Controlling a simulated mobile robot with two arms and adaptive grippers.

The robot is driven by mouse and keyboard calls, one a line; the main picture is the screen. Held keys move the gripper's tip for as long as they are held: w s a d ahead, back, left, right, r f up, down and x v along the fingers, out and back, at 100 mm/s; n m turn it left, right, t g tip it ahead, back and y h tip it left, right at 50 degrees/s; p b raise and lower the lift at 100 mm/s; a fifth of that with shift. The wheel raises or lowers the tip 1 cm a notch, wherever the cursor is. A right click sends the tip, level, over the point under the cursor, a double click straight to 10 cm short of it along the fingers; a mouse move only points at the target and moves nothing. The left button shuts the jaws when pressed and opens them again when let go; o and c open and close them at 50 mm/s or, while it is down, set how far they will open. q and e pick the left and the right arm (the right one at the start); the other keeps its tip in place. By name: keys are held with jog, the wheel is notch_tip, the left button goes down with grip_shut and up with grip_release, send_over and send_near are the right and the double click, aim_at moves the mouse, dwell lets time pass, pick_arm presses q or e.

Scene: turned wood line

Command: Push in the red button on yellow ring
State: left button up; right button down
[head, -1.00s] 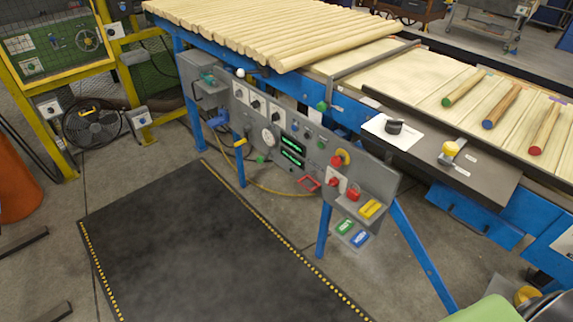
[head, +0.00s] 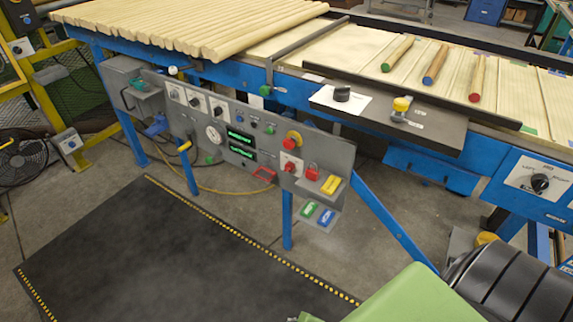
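The red button (head: 290,142) on its yellow ring sits at the upper right part of the grey control panel (head: 335,157), under the blue conveyor frame. It faces out toward the open floor, and nothing touches it. It is too small to tell whether it is pressed in. Neither of my grippers shows in the head view.
Below the button are a red knob on a white plate (head: 291,166), a red padlock-like piece (head: 312,172) and a yellow block (head: 330,185). Green and blue blocks (head: 326,217) sit lower. The dark floor mat (head: 170,260) in front is clear. A shelf with a yellow knob (head: 401,104) juts out at right.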

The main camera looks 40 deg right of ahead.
aim_at(284, 145)
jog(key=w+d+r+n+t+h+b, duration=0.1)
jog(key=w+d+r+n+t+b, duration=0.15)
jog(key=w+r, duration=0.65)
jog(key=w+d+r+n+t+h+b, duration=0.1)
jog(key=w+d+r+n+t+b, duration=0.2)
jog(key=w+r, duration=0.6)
pick_arm(q)
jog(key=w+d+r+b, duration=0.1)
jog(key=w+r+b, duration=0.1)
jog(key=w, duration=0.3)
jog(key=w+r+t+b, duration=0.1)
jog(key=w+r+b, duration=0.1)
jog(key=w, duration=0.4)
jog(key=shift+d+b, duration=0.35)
jog(key=shift+b, duration=0.5)
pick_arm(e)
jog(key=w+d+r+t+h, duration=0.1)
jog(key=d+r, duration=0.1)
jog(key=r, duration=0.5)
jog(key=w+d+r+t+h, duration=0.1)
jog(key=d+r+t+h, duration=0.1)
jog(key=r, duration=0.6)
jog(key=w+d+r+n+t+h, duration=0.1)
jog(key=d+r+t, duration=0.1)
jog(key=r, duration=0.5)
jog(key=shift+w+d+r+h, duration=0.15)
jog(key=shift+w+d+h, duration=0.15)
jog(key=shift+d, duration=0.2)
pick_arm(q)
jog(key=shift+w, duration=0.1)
